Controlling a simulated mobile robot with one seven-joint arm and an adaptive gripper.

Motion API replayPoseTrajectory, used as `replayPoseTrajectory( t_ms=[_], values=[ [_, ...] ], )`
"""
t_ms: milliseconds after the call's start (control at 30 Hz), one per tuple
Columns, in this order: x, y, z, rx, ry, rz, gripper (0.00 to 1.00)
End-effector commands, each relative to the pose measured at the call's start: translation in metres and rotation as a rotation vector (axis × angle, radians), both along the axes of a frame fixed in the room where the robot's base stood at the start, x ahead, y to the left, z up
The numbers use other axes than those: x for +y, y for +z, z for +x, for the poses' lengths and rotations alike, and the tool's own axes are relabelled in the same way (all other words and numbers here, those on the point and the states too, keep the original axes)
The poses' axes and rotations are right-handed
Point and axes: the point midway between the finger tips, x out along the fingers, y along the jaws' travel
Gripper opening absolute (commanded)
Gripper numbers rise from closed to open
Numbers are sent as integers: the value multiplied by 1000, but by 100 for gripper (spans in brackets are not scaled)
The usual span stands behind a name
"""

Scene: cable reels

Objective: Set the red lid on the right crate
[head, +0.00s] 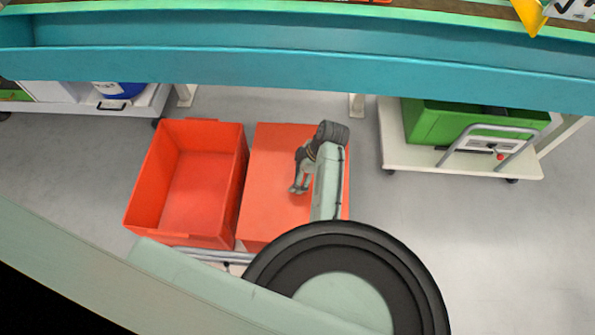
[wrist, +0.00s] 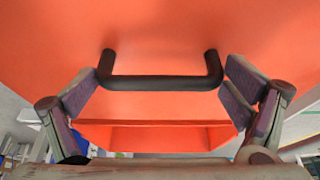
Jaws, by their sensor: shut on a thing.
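The red lid (head: 270,190) is a flat orange-red panel in the middle of the head view, over the place of the right crate. Its black bar handle (wrist: 165,83) shows in the wrist view. My gripper (head: 299,187) is shut on this handle, with one finger at each end of the bar. The lid hides the right crate from above, and I cannot tell whether the lid rests on its rim or hangs above it. The open, empty left crate (head: 240,185) stands just left of the lid. A red box-shaped part (wrist: 160,138) shows beyond the lid's edge in the wrist view.
A teal beam (head: 300,70) crosses the top of the head view. A green crate (head: 425,122) sits on a white cart (head: 450,165) at the right. A metal tube (head: 200,255) runs below the left crate. Grey floor is clear at the lower right.

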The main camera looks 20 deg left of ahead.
Motion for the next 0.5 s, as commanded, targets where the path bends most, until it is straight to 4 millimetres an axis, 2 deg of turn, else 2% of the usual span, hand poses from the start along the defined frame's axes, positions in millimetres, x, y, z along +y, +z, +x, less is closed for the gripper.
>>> replayPoseTrajectory(
  t_ms=[133, 167, 233, 500],
  values=[
    [0, 1, 0, -1, 0, 0, 56],
    [0, 1, 0, -1, 0, 0, 96],
    [0, 1, 0, -1, 0, 0, 100],
    [0, 0, 0, 1, 0, 0, 100]
  ],
)
